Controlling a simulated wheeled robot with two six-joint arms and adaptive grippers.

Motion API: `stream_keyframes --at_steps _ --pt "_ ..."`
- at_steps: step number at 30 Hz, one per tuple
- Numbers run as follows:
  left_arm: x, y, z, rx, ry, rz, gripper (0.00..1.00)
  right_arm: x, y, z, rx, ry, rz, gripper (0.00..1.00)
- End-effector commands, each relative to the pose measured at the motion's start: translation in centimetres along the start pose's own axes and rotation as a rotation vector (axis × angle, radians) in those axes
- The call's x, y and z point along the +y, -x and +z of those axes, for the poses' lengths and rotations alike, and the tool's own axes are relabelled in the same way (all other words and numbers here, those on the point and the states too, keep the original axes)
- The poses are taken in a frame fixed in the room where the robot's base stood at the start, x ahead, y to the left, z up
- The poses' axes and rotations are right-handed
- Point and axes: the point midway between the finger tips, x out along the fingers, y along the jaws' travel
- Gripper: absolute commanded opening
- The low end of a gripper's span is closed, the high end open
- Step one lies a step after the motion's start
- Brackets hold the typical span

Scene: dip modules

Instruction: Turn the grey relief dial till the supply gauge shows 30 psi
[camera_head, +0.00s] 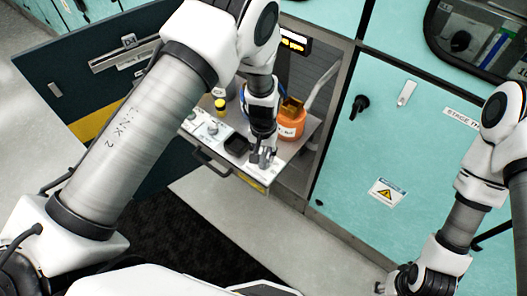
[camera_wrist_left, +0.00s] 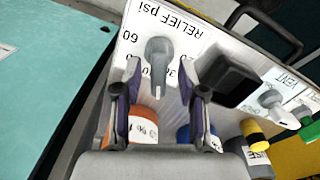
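The grey relief dial (camera_wrist_left: 159,62) is on a white panel (camera_wrist_left: 195,15) marked "RELIEF psi", with a 60 at its left; other numbers are partly covered by my fingers. In the left wrist view my left gripper (camera_wrist_left: 160,72) is open, with one finger on each side of the dial; I cannot tell whether they touch it. In the head view my left gripper (camera_head: 263,158) is at the drawer's front right, hiding the dial. A black square box (camera_wrist_left: 228,78) stands beside the dial; no gauge reading can be made out. My right gripper (camera_head: 393,284) is low at the right, its fingers unclear.
The panel is on a pulled-out drawer (camera_head: 217,163). An orange container (camera_head: 291,119) stands behind my left gripper. A grey vent knob (camera_wrist_left: 271,99) and a green part (camera_wrist_left: 309,129) are beyond the box. Teal cabinet doors (camera_head: 385,135) are at the right.

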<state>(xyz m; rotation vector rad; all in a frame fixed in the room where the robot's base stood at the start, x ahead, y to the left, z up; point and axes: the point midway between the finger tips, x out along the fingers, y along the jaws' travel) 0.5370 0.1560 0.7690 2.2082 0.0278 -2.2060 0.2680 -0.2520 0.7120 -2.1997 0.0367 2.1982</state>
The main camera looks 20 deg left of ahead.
Motion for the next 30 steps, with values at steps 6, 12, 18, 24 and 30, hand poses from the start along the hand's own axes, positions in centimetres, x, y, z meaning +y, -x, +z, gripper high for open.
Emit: stream_keyframes --at_steps 6,12,18,24,30 --pt "0.01 0.0 0.0 0.0 0.0 0.0 0.0 0.0 -0.01 -0.01 0.0 0.0 0.0 0.4" --pt "0.01 -0.05 0.01 0.0 0.062 0.0 0.0 0.0 -0.15 -0.01 0.0 0.0 0.0 0.4" --pt "0.02 -0.07 -0.01 0.0 0.307 0.0 0.0 0.01 -0.55 -0.01 0.0 0.0 0.0 0.4" --pt "0.02 0.03 -0.01 0.0 0.385 0.0 0.0 0.01 -0.56 -0.01 0.0 0.0 0.0 0.4" --pt "0.01 0.03 0.0 0.0 0.382 0.0 0.27 0.01 -0.55 -0.01 0.0 0.0 0.0 0.4"
